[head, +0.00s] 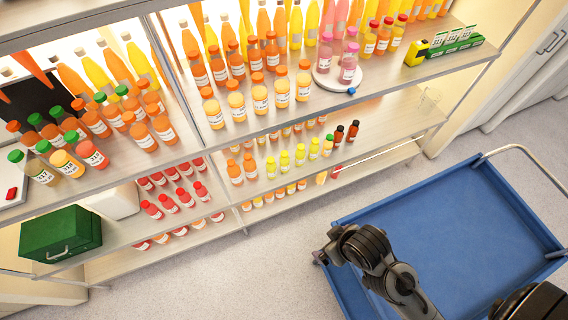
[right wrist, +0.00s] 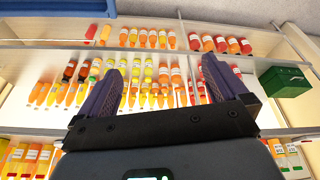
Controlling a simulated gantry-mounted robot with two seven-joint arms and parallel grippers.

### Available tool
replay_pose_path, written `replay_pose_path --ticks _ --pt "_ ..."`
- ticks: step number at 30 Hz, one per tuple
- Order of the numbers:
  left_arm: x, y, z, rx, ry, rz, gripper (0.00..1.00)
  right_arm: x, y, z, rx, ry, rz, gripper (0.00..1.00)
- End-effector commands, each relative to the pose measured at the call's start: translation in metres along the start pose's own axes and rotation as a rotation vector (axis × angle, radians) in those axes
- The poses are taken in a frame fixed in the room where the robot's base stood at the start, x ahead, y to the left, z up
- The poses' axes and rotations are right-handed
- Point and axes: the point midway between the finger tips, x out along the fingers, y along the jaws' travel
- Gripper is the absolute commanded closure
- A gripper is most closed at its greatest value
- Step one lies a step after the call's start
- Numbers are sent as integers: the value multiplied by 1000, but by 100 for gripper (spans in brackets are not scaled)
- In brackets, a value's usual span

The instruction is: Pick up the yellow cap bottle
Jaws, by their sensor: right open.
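Several yellow bottles with yellow caps (head: 300,155) stand in a row on a lower shelf in the head view, between orange-capped bottles and dark red ones. Yellow bottles (right wrist: 148,76) also show in the right wrist view, between and beyond the fingers. My right gripper (right wrist: 161,68) is open and empty, its two dark fingers spread wide toward the shelf and apart from the bottles. In the head view my right arm reaches over the blue cart, and its fingers cannot be made out. My left gripper is in neither view.
A blue cart (head: 450,225) stands in front of the shelf at the right. Upper shelf boards (head: 295,115) overhang the lower rows. Orange-capped bottles (head: 235,172) and red bottles (head: 152,209) stand to the left, with a green box (head: 60,234). The floor (head: 250,270) before the shelf is clear.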

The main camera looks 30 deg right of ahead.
Motion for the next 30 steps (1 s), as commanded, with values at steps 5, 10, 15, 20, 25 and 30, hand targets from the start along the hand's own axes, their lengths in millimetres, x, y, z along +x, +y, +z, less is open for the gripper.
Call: replay_pose_path --ticks 5,10,15,20,25,30 --pt "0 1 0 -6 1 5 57 0 0 0 0 0 0 0" --pt "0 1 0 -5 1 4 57 0 0 0 0 0 0 8" --pt "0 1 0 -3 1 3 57 0 0 0 0 0 0 33" --pt "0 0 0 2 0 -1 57 0 0 0 0 0 0 33" --pt "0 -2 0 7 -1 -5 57 0 1 -4 11 17 1 33" --pt "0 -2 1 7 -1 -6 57 0 1 -28 40 145 -1 33"
